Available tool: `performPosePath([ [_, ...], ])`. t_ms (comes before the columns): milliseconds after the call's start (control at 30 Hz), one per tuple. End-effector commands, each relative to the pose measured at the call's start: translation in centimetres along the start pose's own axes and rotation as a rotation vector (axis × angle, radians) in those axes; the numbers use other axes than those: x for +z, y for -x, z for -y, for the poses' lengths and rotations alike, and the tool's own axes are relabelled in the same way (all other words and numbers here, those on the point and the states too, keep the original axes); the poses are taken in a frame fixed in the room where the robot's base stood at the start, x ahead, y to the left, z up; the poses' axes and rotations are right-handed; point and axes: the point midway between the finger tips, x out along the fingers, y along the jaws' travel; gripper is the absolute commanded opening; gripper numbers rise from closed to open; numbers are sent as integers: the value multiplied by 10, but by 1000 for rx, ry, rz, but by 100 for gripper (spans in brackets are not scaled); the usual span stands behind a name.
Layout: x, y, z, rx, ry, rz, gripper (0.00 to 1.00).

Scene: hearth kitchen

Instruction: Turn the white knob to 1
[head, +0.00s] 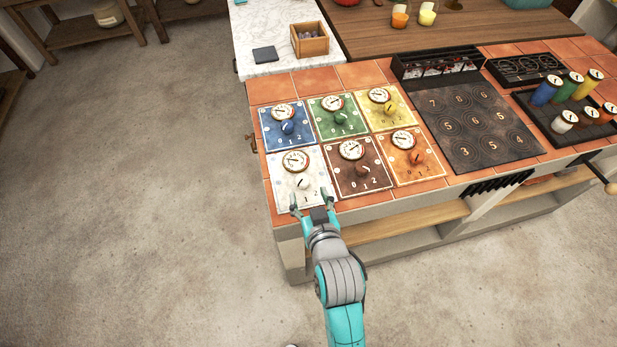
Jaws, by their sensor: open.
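The white knob (302,181) sits on the white panel (279,181) at the front left of the panel group. A round dial (295,161) is above it and numbers are printed around it; they are partly hard to read. The number 1 shows just below the knob. The knob's pointer direction is too small to tell. My gripper (312,199) is open and empty at the panel's front edge, just below the knob. Its fingers are spread on either side and appear apart from the knob.
Blue (288,127), green (341,118), yellow (391,109), brown (361,170) and orange (415,157) knobs stand close by on their own panels. A dark numbered hob (478,123) and a rack of coloured jars (553,117) are to the right. Open floor lies left.

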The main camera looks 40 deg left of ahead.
Motion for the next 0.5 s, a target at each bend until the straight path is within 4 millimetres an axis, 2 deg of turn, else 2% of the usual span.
performPosePath([
  [200, 0, -40, 0, 0, 0, 1, 63],
  [500, 0, -73, 0, 0, -1, -1, 63],
])
